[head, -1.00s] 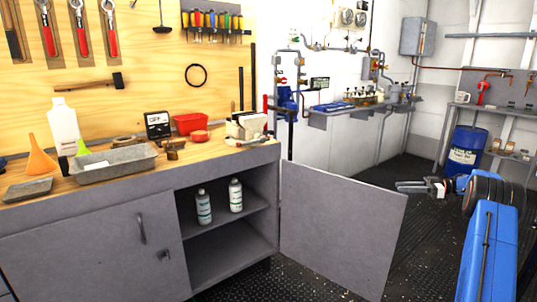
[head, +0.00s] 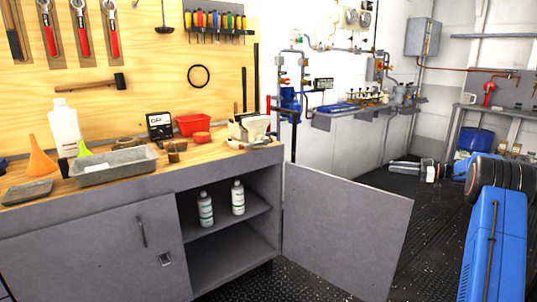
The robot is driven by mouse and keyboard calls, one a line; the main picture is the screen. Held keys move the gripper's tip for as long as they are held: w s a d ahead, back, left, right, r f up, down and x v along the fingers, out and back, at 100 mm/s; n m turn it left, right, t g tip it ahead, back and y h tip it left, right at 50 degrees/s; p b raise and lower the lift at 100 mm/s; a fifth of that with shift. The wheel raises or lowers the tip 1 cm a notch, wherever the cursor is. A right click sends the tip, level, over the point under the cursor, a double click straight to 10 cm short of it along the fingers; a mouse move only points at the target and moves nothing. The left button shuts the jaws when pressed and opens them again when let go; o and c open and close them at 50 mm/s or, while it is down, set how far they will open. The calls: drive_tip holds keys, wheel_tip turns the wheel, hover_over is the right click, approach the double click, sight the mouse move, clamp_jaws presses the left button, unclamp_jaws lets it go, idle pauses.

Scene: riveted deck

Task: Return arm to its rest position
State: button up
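My gripper (head: 402,168) is on the right side of the head view, at the end of my blue arm. It is over the dark floor, beyond and to the right of the open cabinet door, and apart from it. Its fingers point left and are seen nearly edge-on, so I cannot tell whether they are parted. No held thing shows at the fingertips.
The open grey cabinet door (head: 340,228) stands out to the left of my arm. Two bottles (head: 205,210) stand inside the cabinet. A cluttered workbench (head: 215,168) fills the left. Dark floor (head: 395,188) lies beneath my gripper.

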drive_tip(key=w+a+r+m+t+h, duration=0.1)
drive_tip(key=a+r+m+t+h, duration=0.2)
drive_tip(key=r, duration=0.7)
drive_tip(key=w+a+r+m+t+h, duration=0.1)
drive_tip(key=a+r+t+h, duration=0.3)
drive_tip(key=r, duration=0.5)
drive_tip(key=s+a+r+m+t+h, duration=0.1)
drive_tip(key=s+a+r+m+h, duration=0.1)
drive_tip(key=s+r+m+h, duration=0.3)
drive_tip(key=s+a+r+m+t+h, duration=0.1)
drive_tip(key=s+a+r+h, duration=0.15)
drive_tip(key=s, duration=0.45)
drive_tip(key=s+a+f+m+g, duration=0.1)
drive_tip(key=s+a+f+g, duration=0.3)
drive_tip(key=s+f, duration=0.6)
drive_tip(key=s+a+f+m+g, duration=0.1)
drive_tip(key=s+a+f+g, duration=0.3)
drive_tip(key=s, duration=2.3)
drive_tip(key=s+a+f+m+g, duration=0.1)
drive_tip(key=s+a+f+g, duration=0.3)
drive_tip(key=s+a+f, duration=0.4)
drive_tip(key=s+f, duration=0.7)
drive_tip(key=s, duration=0.3)
drive_tip(key=shift+s+a+f, duration=0.3)
drive_tip(key=shift+a+f, duration=0.05)
drive_tip(key=shift+o, duration=0.6)
